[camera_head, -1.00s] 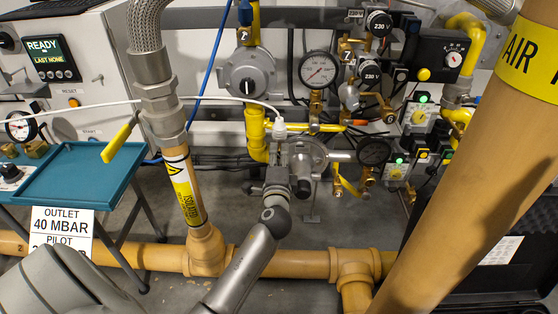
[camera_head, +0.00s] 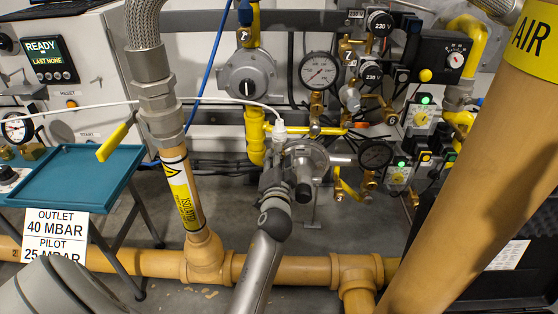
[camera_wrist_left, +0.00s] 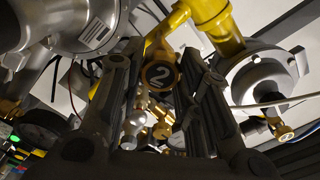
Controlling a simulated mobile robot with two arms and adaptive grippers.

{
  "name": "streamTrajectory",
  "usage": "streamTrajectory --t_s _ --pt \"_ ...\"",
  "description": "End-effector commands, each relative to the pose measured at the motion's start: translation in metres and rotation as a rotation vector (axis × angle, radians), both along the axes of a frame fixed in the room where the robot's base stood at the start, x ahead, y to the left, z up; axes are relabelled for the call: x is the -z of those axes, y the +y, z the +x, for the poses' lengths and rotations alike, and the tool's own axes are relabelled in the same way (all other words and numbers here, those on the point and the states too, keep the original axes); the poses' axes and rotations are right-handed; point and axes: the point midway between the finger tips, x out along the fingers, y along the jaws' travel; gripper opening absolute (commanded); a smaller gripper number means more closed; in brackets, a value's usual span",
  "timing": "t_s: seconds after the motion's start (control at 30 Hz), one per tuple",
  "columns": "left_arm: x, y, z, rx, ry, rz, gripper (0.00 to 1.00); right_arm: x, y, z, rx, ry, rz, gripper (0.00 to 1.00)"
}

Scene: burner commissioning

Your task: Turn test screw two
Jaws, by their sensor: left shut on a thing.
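My left gripper (camera_head: 277,160) reaches up to the pipework just under the white hose connector (camera_head: 279,130), beside the round grey regulator (camera_head: 305,160). In the left wrist view its two fingers (camera_wrist_left: 160,65) stand either side of a round tag marked 2 (camera_wrist_left: 160,74), at test screw two. The gripper is shut on the screw, whose gripped part is mostly hidden by the fingers. Small brass and silver fittings (camera_wrist_left: 160,125) show between the fingers, lower in the picture. My right gripper is not in view.
A yellow-labelled hose pipe (camera_head: 184,195) stands left of my arm. A large tan AIR pipe (camera_head: 465,170) crosses the right side. A teal tray (camera_head: 75,180) is at left.

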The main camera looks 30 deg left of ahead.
Motion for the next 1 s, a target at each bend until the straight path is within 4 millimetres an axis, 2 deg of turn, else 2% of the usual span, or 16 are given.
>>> streamTrajectory --t_s 0.5,0.53,0.67,1.0 --pt "0.0026 0.0001 -0.0006 -0.001 -0.005 -0.017 0.07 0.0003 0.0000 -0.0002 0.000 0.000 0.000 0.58" --pt "0.0026 0.0001 -0.0006 -0.001 -0.004 -0.017 0.35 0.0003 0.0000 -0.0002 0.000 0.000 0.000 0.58" --pt "0.0020 0.0000 -0.0005 -0.001 -0.005 -0.017 0.51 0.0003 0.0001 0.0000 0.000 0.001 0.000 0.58" --pt "-0.0012 0.0002 -0.0001 -0.001 -0.008 -0.014 0.53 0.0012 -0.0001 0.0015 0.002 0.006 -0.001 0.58"
